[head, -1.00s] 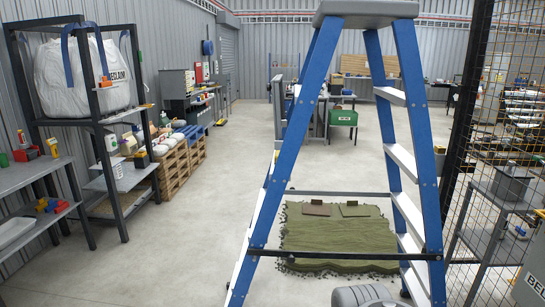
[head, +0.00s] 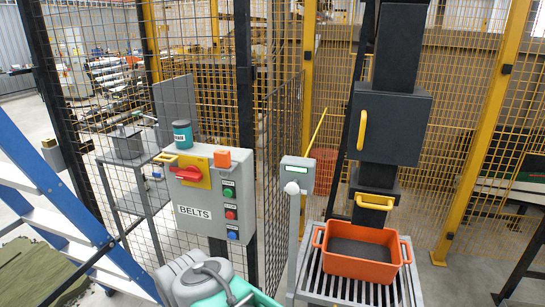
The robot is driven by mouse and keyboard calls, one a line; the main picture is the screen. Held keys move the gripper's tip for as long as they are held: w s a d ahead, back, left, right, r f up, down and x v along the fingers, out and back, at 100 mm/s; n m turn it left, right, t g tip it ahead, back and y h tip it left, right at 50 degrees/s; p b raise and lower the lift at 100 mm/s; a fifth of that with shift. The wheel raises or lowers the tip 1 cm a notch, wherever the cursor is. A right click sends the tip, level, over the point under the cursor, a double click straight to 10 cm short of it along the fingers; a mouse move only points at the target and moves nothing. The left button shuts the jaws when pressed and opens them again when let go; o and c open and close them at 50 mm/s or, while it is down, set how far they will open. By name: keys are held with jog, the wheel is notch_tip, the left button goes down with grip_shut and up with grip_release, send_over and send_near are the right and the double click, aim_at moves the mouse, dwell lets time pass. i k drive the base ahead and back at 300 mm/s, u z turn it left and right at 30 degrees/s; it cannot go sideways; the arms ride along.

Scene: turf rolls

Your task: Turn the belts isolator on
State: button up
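The grey control box labelled BELTS (head: 207,205) is mounted at the mesh fence, left of centre in the head view. Its red rotary handle (head: 188,174) sits on a yellow plate (head: 197,168) at the upper left of its face. The handle lies roughly sideways, slightly tilted; I cannot read any on or off marks. A green button (head: 228,192), a red button (head: 230,214) and a blue button (head: 232,234) run down the right side. My gripper is not in view.
A teal jar (head: 182,138) and an orange block (head: 222,157) are at the box's top. A yellow loop (head: 165,158) sticks out at its left. An orange crate (head: 362,268) stands on rollers to the right. A blue stepladder (head: 62,212) is at left.

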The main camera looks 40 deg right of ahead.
aim_at(192, 173)
jog(key=z, duration=0.3)
jog(key=k, duration=0.4)
jog(key=u, duration=1.6)
jog(key=i, duration=0.5)
